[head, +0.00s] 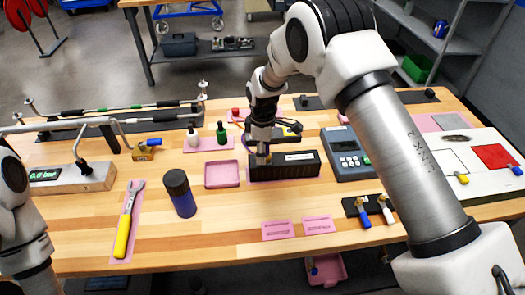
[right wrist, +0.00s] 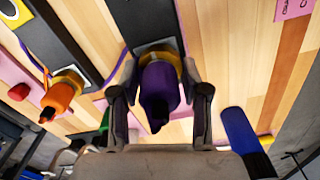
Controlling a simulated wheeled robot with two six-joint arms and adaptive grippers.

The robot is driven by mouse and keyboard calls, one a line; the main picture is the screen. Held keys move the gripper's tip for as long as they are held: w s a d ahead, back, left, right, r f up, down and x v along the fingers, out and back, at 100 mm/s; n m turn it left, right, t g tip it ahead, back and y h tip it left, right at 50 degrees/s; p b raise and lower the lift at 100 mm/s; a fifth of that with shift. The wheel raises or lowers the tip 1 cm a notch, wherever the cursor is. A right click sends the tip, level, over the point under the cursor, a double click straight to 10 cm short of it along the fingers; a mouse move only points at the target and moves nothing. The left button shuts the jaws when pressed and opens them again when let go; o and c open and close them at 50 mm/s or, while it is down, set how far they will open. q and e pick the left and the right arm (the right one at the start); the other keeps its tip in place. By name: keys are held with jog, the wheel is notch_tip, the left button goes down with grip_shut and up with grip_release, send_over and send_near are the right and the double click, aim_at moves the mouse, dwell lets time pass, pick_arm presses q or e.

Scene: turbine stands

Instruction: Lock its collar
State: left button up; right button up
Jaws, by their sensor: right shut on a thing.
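My right gripper (head: 262,155) is at the left end of a long black block (head: 295,169) on the table. In the right wrist view the gripper (right wrist: 160,92) is shut on a purple plug (right wrist: 156,108), one finger on each side. The plug's far end meets the black block (right wrist: 143,18). A yellow collar (right wrist: 187,72) shows around the plug near the block, partly hidden by the plug and fingers. I cannot tell whether the collar is locked. My left gripper is not in view; only part of my left arm shows.
An orange plug (right wrist: 60,97) with a yellow ring sits at a second black block, left in the wrist view. The front middle is mostly clear.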

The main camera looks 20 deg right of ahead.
jog(key=shift+s+f, duration=0.2)
jog(key=o, duration=1.1)
jog(key=shift+w+d, duration=0.1)
jog(key=shift+o, duration=0.2)
jog(key=shift+r, duration=0.15)
jog(key=shift+w+r, duration=0.1)
jog(key=shift+r, duration=0.2)
notch_tip(320, 180, up, 11)
jog(key=shift+r, duration=0.1)
